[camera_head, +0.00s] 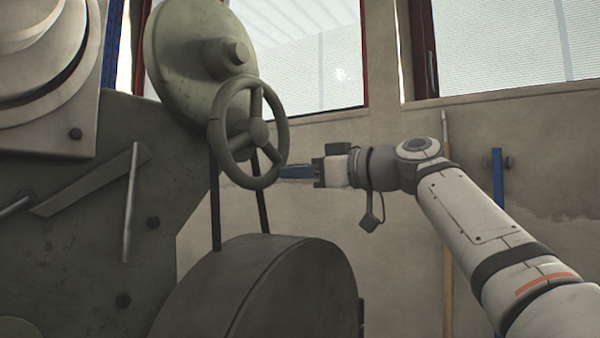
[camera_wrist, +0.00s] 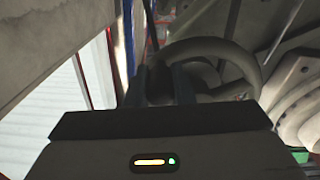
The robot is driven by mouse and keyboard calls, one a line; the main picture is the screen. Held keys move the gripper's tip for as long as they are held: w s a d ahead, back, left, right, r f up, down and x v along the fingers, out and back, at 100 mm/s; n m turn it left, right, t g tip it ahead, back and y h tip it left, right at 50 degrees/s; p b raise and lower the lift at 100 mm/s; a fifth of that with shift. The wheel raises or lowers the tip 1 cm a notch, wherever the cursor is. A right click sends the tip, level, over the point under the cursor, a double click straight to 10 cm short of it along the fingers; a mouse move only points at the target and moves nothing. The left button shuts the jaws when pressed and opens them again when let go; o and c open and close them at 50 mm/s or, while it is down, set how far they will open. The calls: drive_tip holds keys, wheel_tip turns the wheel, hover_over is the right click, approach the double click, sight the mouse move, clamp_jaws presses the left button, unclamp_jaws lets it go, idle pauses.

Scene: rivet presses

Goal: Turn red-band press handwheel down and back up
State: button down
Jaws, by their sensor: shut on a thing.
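The grey-green handwheel (camera_head: 216,132) stands upright on the press, with spokes and a round hub. My gripper (camera_head: 283,172) reaches in from the right and is shut on the lower right part of the wheel's rim. In the wrist view, the two blue fingers of my gripper (camera_wrist: 172,88) stand on either side of the rim of the handwheel (camera_wrist: 215,47), which curves away to the right. The exact contact at the fingertips is partly hidden. No red band shows clearly on the press in the head view.
A large pulley (camera_head: 185,55) sits behind the wheel, with belts running down to a big drum (camera_head: 300,295) below. The dark press body (camera_head: 70,230) with levers fills the left. A wall with windows (camera_head: 510,45) stands behind; a wooden pole (camera_head: 447,240) leans there.

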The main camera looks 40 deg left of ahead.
drive_tip(key=shift+s+r, duration=0.1)
drive_tip(key=c, duration=1.6)
unclamp_jaws()
drive_tip(key=shift+a, duration=0.1)
drive_tip(key=shift+c, duration=0.2)
drive_tip(key=shift+o, duration=0.7)
drive_tip(key=shift+s+a, duration=0.15)
drive_tip(key=shift+o, duration=1.2)
drive_tip(key=shift+w+d, duration=0.2)
drive_tip(key=shift+d, duration=0.05)
drive_tip(key=d+b, duration=0.1)
drive_tip(key=d, duration=0.6)
drive_tip(key=shift+w+d, duration=0.25)
drive_tip(key=shift+w, duration=0.05)
